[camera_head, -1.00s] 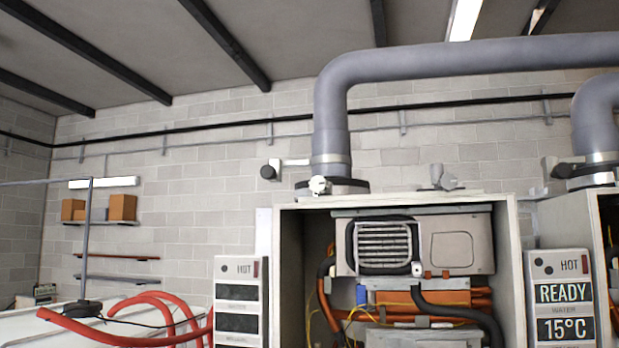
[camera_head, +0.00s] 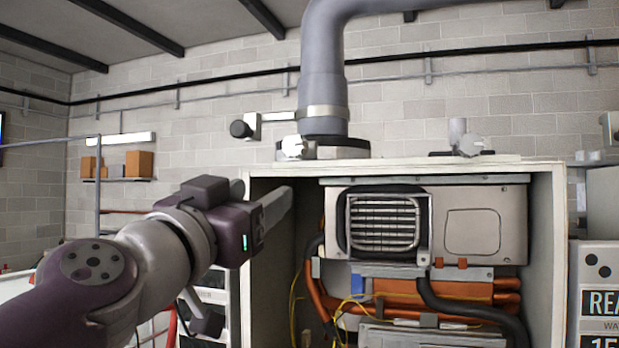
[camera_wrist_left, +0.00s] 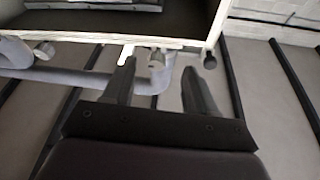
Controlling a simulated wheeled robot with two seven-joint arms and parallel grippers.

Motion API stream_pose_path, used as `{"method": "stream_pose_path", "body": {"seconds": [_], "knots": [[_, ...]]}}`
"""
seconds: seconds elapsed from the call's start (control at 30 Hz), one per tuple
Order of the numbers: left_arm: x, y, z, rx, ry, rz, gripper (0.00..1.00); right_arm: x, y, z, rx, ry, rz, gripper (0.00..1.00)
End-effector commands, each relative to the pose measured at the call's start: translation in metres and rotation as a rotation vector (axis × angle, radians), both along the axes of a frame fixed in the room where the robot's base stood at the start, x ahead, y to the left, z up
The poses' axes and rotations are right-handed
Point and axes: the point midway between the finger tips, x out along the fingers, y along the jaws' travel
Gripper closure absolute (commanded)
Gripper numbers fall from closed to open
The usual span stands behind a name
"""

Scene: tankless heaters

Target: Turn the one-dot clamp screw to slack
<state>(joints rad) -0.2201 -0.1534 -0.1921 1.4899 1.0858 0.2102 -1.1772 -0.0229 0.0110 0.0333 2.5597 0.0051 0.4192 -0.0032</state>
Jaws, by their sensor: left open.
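The flue pipe (camera_head: 323,85) rises from the left heater's top, with a pale clamp band (camera_head: 322,112) around it. A dark round knob (camera_head: 240,129) on a pale bracket sticks out left of the band. It also shows in the left wrist view (camera_wrist_left: 208,60), near the right-hand fingertip. A white knob (camera_head: 292,147) sits at the flue base. I cannot tell for certain which is the clamp screw. My left gripper (camera_head: 262,190) is open and empty, below these knobs, by the cabinet's left edge. The left heater's dot label is hidden behind my arm. My right gripper is out of view.
The open cabinet (camera_head: 556,215) holds a vent grille, orange pipes and a dark hose. Another white knob (camera_head: 472,146) stands on its top at right. A second heater panel (camera_head: 598,300) with two dots is at the right edge. Space above the gripper looks clear.

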Motion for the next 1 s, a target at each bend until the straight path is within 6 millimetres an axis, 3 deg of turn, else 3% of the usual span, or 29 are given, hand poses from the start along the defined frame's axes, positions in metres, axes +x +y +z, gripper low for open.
{"method": "stream_pose_path", "body": {"seconds": [0.07, 0.17, 0.4, 0.7, 1.0], "knots": [[-0.011, 0.0, 0.024, -0.012, -0.052, -0.006, 0.43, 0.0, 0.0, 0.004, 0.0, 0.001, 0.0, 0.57], [-0.006, -0.004, 0.038, -0.015, -0.07, -0.005, 0.43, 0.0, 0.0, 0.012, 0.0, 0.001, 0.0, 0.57], [0.046, -0.027, 0.061, -0.013, -0.066, -0.006, 0.43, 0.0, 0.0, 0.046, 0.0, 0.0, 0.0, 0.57], [0.086, -0.045, 0.074, -0.013, -0.067, -0.004, 0.43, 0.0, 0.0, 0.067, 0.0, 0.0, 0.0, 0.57], [0.091, -0.047, 0.073, -0.013, -0.067, -0.004, 0.43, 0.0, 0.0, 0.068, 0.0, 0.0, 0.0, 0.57]]}}
